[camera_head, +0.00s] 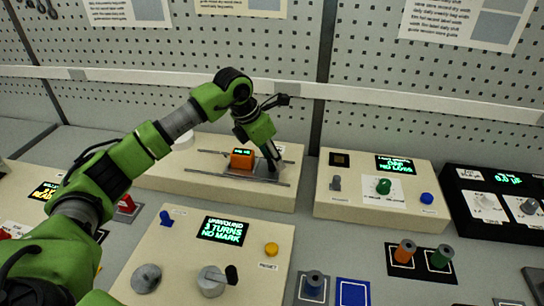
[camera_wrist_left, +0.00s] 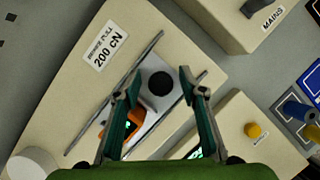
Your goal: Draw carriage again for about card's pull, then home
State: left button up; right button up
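The carriage is an orange block (camera_head: 242,158) with a small dark display on top, on a metal plate between two rails (camera_head: 238,185) of the cream rail unit. In the left wrist view the orange block (camera_wrist_left: 137,117) lies by the left finger, partly hidden by it. My left gripper (camera_head: 272,160) is low over the plate, right of the orange block. In the wrist view its fingers (camera_wrist_left: 163,95) are spread, with no firm grip visible. A card (camera_wrist_left: 102,48) reads "200 CN". My right gripper is not in view.
In front stands a cream unit with a display (camera_head: 222,230) reading "unwound 3 turns no mark", a crank (camera_head: 213,280) and a yellow button (camera_head: 271,249). At right are another cream unit (camera_head: 330,209), a black meter (camera_head: 492,232) and coloured spools (camera_head: 404,252). A pegboard wall is behind.

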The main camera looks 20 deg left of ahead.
pick_arm(q)
jog(key=v, duration=1.2)
jog(key=shift+f, duration=0.15)
